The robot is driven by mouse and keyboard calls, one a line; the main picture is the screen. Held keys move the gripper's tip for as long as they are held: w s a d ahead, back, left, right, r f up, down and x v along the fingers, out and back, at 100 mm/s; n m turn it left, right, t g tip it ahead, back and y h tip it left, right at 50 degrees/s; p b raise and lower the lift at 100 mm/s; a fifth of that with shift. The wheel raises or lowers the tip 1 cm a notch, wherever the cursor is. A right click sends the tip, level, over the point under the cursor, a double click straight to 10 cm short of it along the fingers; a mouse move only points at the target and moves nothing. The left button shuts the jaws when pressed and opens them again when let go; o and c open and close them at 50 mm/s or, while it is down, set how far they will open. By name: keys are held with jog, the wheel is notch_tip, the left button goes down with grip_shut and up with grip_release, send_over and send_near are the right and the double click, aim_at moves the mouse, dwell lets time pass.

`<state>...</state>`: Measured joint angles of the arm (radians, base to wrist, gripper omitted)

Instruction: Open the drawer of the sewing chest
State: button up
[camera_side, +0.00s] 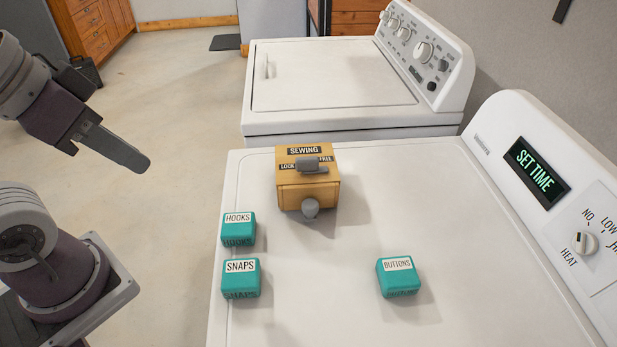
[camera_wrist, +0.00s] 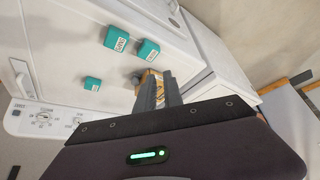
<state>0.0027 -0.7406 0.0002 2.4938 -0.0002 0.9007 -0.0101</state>
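The sewing chest (camera_side: 322,193) is a small tan box on the white dryer top, labelled SEWING. A grey slider (camera_side: 309,165) sits on its top between the words LOCK and FREE; I cannot tell exactly which way it is set. A grey knob (camera_side: 310,208) is on the chest's front face, and the drawer looks closed. My gripper (camera_side: 143,164) is in the air left of the chest, well apart from it. In the wrist view my gripper (camera_wrist: 158,76) shows two fingers apart with nothing between them, partly hiding the chest (camera_wrist: 155,74).
Teal boxes labelled HOOKS (camera_side: 238,229) and SNAPS (camera_side: 240,278) stand near the dryer's left edge, in front of the chest. A teal BUTTONS box (camera_side: 397,277) stands further right. The dryer top (camera_side: 320,315) is clear between them. A washer (camera_side: 335,80) stands behind.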

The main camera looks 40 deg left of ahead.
jog(key=o, duration=0.7)
jog(key=shift+n+g, duration=0.7)
jog(key=shift+n, duration=0.2)
jog(key=w, duration=0.1)
jog(key=w+d, duration=0.1)
jog(key=w, duration=0.1)
jog(key=w+r, duration=0.1)
jog(key=w, duration=0.1)
jog(key=shift+d, duration=0.25)
jog(key=w+d+f+n+g, duration=0.1)
jog(key=w+d+f+n, duration=0.1)
jog(key=w, duration=0.7)
jog(key=shift+d+f+n+g+h, duration=0.35)
jog(key=shift+d+n, duration=0.25)
jog(key=shift+d, duration=0.4)
jog(key=n+g, duration=0.3)
jog(key=n, duration=0.1)
send_over(311, 203)
jog(key=shift+t, duration=0.25)
notch_tip(311, 203, down, 10)
jog(key=shift+s+a+f, duration=0.1)
notch_tip(311, 203, down, 7)
jog(key=shift+r, duration=0.2)
jog(key=shift+f, duration=0.3)
jog(key=shift+c, duration=0.4)
grip_shut()
